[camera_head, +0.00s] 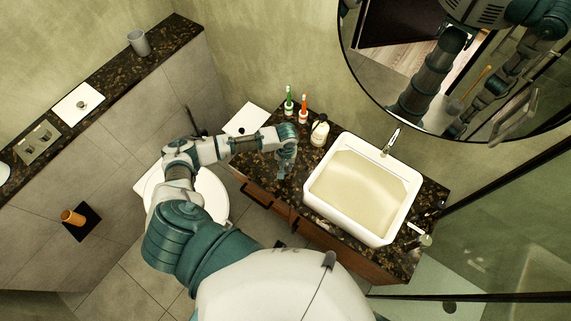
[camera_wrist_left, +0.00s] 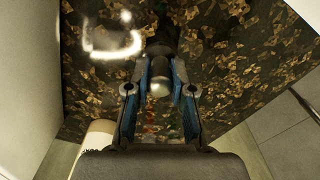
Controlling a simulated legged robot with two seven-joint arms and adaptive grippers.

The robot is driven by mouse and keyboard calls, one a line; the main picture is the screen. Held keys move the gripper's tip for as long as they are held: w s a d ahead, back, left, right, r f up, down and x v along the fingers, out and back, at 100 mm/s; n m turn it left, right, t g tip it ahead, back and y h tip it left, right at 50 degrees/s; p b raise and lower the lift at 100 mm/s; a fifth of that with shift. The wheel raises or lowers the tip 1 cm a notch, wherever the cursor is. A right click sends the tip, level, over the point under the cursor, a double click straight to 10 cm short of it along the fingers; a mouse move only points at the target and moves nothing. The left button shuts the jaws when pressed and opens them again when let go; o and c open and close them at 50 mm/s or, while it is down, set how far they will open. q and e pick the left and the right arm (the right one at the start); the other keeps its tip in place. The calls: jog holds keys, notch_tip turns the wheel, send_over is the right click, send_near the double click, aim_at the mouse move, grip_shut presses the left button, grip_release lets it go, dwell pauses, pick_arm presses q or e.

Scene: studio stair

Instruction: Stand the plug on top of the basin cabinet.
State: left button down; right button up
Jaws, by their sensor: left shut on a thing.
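The basin cabinet (camera_head: 266,170) has a dark brown speckled stone top, which fills much of the left wrist view (camera_wrist_left: 235,60). My left gripper (camera_head: 286,168) is over the left end of that top, in front of the toothbrushes. In the left wrist view my left gripper (camera_wrist_left: 158,100) is shut on the plug (camera_wrist_left: 158,86), a small grey metallic piece with a rounded end. The plug points toward the stone top; I cannot tell whether it touches it. In the head view the plug is too small or hidden to make out. My right gripper does not show directly.
The white basin (camera_head: 320,205) with a tap (camera_head: 391,141) fills the cabinet's middle. A soap bottle (camera_head: 320,130) and green and red toothbrushes (camera_head: 303,108) stand at the back left. A round mirror (camera_head: 400,70) hangs above. Free stone lies around my left gripper.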

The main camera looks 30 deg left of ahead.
aim_at(286, 164)
pick_arm(q)
jog(key=shift+d, duration=0.15)
jog(key=c, duration=1)
grip_release()
jog(key=shift+r, duration=0.15)
notch_tip(286, 164, up, 12)
jog(key=p, duration=0.1)
